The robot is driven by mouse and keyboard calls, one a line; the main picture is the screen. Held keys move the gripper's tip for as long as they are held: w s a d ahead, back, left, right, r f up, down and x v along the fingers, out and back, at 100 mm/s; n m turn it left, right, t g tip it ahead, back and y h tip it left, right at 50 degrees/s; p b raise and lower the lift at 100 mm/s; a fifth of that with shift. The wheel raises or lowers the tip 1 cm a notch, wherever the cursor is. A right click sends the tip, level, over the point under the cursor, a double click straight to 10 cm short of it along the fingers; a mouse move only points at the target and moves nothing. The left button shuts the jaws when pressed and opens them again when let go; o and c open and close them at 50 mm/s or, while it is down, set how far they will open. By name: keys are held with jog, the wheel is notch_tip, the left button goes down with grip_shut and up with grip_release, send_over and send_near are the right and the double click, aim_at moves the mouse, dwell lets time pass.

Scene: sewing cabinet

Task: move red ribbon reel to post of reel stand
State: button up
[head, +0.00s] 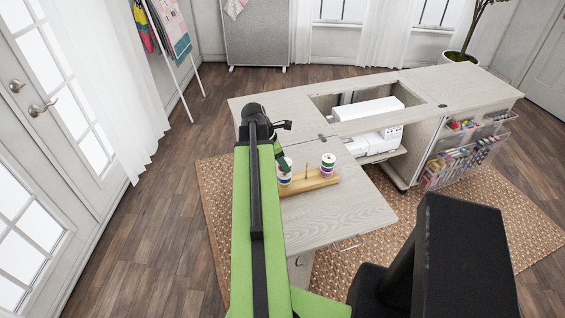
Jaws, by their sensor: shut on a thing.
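The wooden reel stand (322,183) lies on the pale cabinet top, with a bare post (307,172) near its middle. A reel with white, green and purple bands (328,164) stands at its right end. My arm reaches over the cabinet's left leaf, and my gripper (284,165) points down at the left end of the stand. My arm covers the stand's left end, so I cannot tell if this reel touches the stand.
A white sewing machine (368,109) sits in the cabinet opening to the right. Clear racks of supplies (462,160) hang on the cabinet's right end. The leaf in front of the stand (340,215) is bare.

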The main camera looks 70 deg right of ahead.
jog(key=shift+f+b, duration=0.95)
jog(key=shift+f, duration=0.1)
jog(key=shift+f, duration=0.1)
jog(key=o, duration=1.4)
jog(key=p+v, duration=1.6)
jog(key=v, duration=0.1)
jog(key=shift+r, duration=0.25)
